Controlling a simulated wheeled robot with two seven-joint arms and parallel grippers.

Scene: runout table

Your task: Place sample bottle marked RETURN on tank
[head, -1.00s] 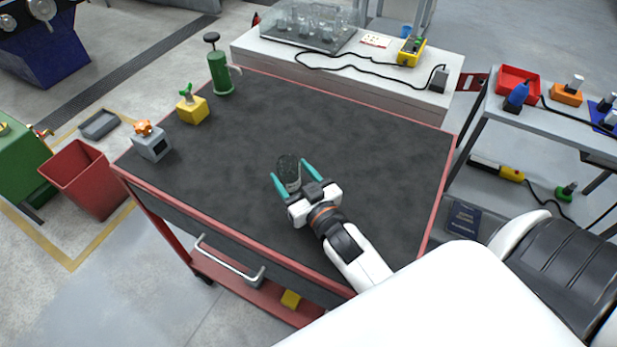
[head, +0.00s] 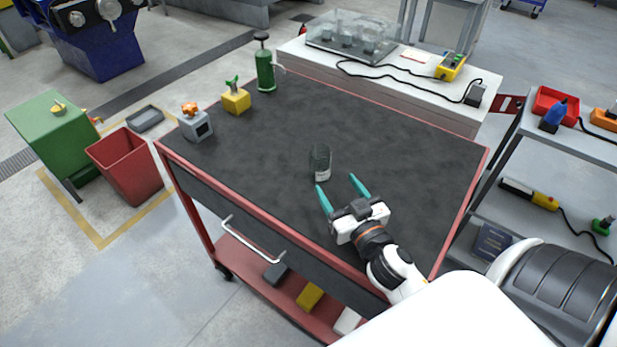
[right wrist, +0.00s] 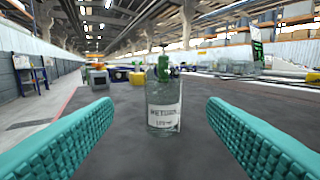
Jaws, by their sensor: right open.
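The clear glass sample bottle (head: 320,158) stands upright on the dark top of the red cart (head: 240,150). A green box-shaped unit with a yellow fitting on top, possibly the tank (head: 55,135), stands on the floor left of the cart. My left gripper is not in view.
A grey block with an orange knob (head: 196,124), a yellow block (head: 236,101) and a green cylinder (head: 265,70) stand along the cart's far left edge. A red bin (head: 125,165) stands between the green unit and the cart.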

